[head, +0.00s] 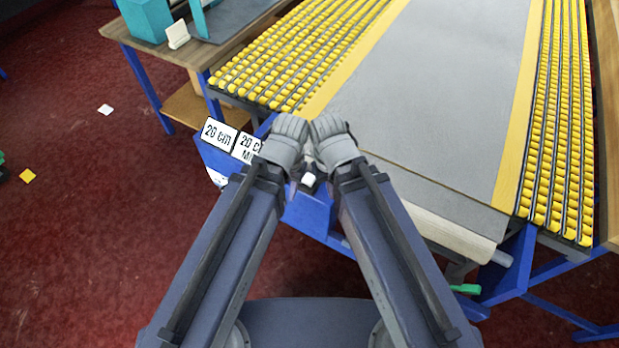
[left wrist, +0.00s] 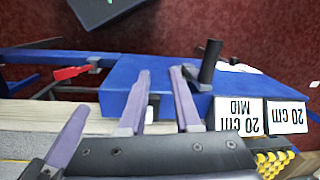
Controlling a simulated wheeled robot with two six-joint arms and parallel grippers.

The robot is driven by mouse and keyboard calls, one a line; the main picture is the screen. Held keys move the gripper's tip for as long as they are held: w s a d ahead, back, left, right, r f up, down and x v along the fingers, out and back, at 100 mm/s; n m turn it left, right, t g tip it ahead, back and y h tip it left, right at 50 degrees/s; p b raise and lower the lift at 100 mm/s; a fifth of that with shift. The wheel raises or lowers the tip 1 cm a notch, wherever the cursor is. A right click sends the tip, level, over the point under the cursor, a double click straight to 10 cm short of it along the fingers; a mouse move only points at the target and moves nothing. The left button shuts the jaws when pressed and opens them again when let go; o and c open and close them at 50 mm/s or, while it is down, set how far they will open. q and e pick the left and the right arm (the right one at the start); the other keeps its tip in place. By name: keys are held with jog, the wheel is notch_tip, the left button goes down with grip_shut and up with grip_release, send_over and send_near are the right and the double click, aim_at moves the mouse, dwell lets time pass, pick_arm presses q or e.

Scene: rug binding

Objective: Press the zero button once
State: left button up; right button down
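No button marked zero can be made out in either view. A small white item (head: 308,180) shows between my forearms, and a small pale item (left wrist: 153,99) shows between my left fingers at the blue panel (left wrist: 119,83); I cannot tell whether either is the button. My left gripper (head: 290,128) and right gripper (head: 329,128) are close together at the near end of the bench, their fingers hidden in the head view. In the left wrist view my left gripper (left wrist: 160,80) has its two purple fingers apart, over the blue panel. One more purple finger shows at lower left.
Signs reading "20 cm" (head: 218,134) and "20 cm MID" (head: 246,147) stand left of my grippers. The grey rug (head: 440,90) lies between yellow roller strips (head: 555,120). A red handle (left wrist: 70,72) and black post (left wrist: 210,62) are by the blue panel.

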pick_arm(q)
grip_shut()
dwell(1.2)
